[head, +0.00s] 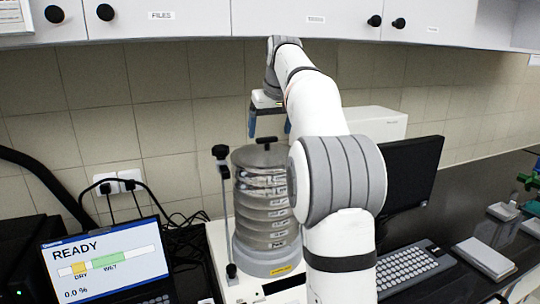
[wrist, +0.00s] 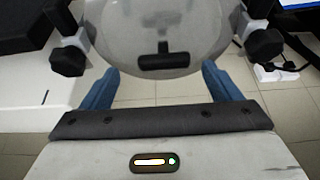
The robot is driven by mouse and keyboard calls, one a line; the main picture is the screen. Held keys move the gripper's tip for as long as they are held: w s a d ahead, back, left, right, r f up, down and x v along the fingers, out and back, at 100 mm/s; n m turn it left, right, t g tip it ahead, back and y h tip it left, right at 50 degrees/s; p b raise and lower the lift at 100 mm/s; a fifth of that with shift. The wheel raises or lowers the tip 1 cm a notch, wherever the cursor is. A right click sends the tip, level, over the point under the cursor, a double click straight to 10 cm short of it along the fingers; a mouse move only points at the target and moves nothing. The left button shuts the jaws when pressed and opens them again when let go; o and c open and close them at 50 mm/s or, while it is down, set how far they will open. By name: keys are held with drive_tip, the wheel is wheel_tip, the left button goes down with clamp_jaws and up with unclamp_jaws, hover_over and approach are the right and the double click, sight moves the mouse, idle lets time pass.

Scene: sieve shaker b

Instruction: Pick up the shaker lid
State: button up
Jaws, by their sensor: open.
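The shaker lid (head: 245,157) is a round grey disc on top of the sieve stack (head: 262,205), with a black bar handle (head: 266,141) at its centre. In the wrist view the lid (wrist: 125,30) looks pale and translucent, and its handle (wrist: 165,60) lies crosswise. My gripper (head: 270,135) is above the lid with its blue fingers pointing down. In the wrist view the gripper (wrist: 160,72) is open and empty, its fingers wide apart on either side of the handle's line. The handle is seen beyond the fingertips, apart from them. My arm hides the stack's right edge.
Clamp rods with black knobs (head: 220,151) flank the stack; both knobs (wrist: 68,61) show beside the lid in the wrist view. A laptop reading READY (head: 100,262) stands left, a monitor (head: 412,185) and keyboard (head: 412,268) right. Cabinets (head: 170,20) hang above.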

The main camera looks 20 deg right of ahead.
sight(267, 137)
drive_tip(key=x, duration=0.4)
drive_tip(key=shift+w+a+f, duration=0.1)
drive_tip(key=shift+a+f, duration=0.05)
drive_tip(key=shift+a, duration=0.1)
drive_tip(key=shift+c, duration=0.2)
drive_tip(key=c, duration=1.2)
